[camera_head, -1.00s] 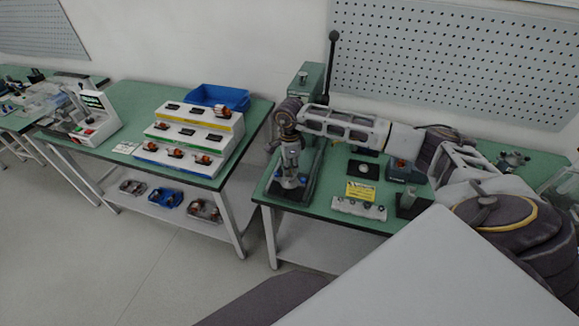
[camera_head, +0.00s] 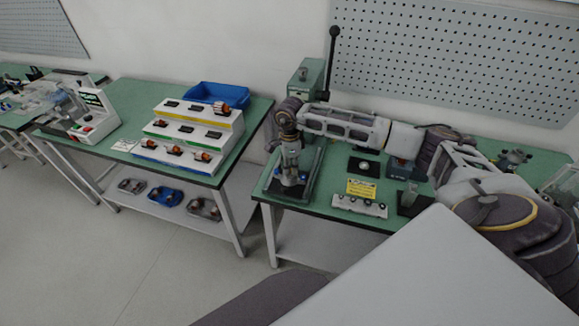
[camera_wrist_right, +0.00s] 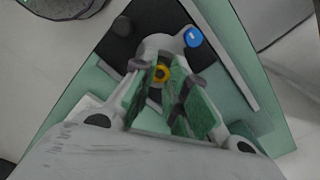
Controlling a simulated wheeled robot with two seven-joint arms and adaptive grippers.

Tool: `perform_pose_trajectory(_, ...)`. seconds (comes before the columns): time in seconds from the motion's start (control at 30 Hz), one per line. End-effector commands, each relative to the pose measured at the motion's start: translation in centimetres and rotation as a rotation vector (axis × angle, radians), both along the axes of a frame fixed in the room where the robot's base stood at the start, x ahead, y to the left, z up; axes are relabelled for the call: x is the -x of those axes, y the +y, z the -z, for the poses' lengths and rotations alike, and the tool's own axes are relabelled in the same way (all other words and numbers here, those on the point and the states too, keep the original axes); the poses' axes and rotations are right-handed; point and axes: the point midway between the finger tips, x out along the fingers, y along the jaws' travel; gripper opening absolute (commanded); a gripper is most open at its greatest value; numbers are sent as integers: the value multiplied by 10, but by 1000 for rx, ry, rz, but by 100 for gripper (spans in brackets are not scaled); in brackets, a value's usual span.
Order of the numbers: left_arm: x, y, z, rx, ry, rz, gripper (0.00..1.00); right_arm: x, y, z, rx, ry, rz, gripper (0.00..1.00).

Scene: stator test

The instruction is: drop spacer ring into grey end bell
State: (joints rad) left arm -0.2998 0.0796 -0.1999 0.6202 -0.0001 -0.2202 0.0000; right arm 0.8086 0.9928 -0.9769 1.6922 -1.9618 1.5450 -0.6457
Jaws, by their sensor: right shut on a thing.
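My right gripper (camera_head: 291,172) is at the press on the right bench, pointing down. In the right wrist view its two green-padded fingers (camera_wrist_right: 165,85) are shut on the small yellow spacer ring (camera_wrist_right: 161,73), which shows between the fingertips. A grey part with a blue knob, which looks like the grey end bell (camera_wrist_right: 160,45), lies just beyond the fingertips on a dark base. The ring appears over its near side; whether they touch is not clear. In the head view the gripper mostly hides the ring and bell. My left gripper is out of view.
The press column (camera_head: 304,80) and its long black lever (camera_head: 333,60) stand behind the gripper. A yellow sign (camera_head: 361,189) and a small white rack (camera_head: 358,206) are to its right. A tiered stand (camera_head: 192,135) and blue bin (camera_head: 215,94) occupy the neighbouring bench.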

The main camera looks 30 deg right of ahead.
Motion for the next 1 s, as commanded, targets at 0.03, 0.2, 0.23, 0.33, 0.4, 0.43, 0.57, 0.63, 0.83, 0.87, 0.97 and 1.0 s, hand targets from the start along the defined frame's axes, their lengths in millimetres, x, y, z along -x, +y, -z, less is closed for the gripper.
perform_pose_trajectory(0.03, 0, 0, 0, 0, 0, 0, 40, 0, 0, 0, 0, 0, 0, 8)
perform_pose_trajectory(0.2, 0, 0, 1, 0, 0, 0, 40, 0, 0, 0, 0, 0, 0, 8)
perform_pose_trajectory(0.23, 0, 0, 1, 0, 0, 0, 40, 0, 0, 1, 0, 0, 0, 8)
perform_pose_trajectory(0.33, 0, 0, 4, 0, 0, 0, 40, 0, 0, 2, 0, 0, 0, 8)
perform_pose_trajectory(0.4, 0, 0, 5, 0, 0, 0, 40, 0, 0, 3, 0, 0, 0, 8)
perform_pose_trajectory(0.43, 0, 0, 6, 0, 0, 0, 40, 0, 0, 3, 0, 0, 0, 8)
perform_pose_trajectory(0.57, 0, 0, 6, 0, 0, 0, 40, 0, 0, 4, 0, 0, 0, 8)
perform_pose_trajectory(0.63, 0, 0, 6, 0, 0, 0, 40, 0, 0, 3, 0, 0, 0, 8)
perform_pose_trajectory(0.83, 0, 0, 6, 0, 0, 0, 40, 0, 0, 3, 0, 0, 0, 27)
perform_pose_trajectory(0.87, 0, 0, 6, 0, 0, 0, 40, 0, 0, 3, 0, 0, 0, 31)
perform_pose_trajectory(0.97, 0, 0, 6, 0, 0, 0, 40, 0, 0, 3, 0, 0, 0, 41)
perform_pose_trajectory(1.0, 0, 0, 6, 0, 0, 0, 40, 0, 0, 3, 0, 0, 0, 41)
